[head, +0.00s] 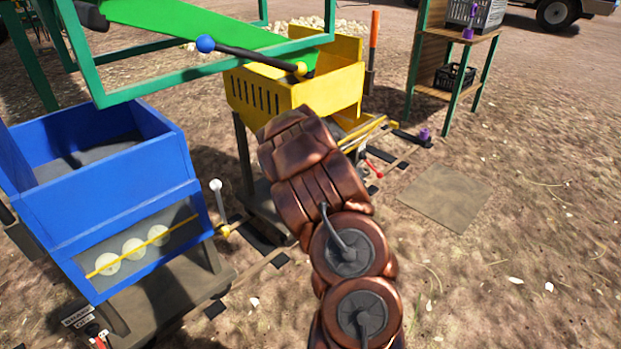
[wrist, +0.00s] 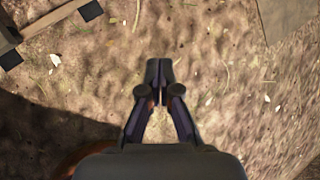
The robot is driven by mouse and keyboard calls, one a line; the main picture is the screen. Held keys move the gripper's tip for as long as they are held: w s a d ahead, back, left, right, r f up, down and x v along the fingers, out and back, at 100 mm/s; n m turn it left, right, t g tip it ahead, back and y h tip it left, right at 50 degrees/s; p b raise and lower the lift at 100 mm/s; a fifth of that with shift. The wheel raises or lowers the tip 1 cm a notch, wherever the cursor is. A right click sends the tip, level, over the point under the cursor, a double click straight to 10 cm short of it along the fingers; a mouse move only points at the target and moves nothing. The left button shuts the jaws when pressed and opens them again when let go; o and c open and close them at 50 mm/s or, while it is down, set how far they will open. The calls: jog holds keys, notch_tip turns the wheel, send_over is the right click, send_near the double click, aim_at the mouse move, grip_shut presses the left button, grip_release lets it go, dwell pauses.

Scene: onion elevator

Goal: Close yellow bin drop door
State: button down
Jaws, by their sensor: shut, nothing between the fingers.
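The yellow bin (head: 298,88) stands in the upper middle of the head view, with slots in its left side. My arm covers part of its lower front, so its drop door is hidden or cannot be made out. A lever with a red handle (head: 374,170) shows low beside the bin, to the right of my arm. My gripper (wrist: 160,72) is shut and empty in the wrist view, pointing down over bare dirt. In the head view the gripper itself is hidden behind my arm.
A blue bin (head: 100,200) stands at left, with a white-knobbed lever (head: 216,186) beside it. A green chute (head: 200,28) and a blue-knobbed bar (head: 250,54) are above. A shelf (head: 462,60) stands at upper right. The dirt at right is open around a flat plate (head: 444,197).

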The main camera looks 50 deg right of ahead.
jog(key=s+a+r+n+t+y+b, duration=0.1)
jog(key=s+r+t+b, duration=0.2)
jog(key=r+t, duration=0.3)
jog(key=s+a+r+n+t+y+b, duration=0.1)
jog(key=s+r+t+y+b, duration=0.15)
jog(key=r, duration=0.55)
jog(key=w+d+f+b, duration=0.2)
jog(key=w, duration=1)
jog(key=shift+w+f+t+h, duration=0.3)
jog(key=shift+f+t+h, duration=0.05)
jog(key=shift+r, duration=0.15)
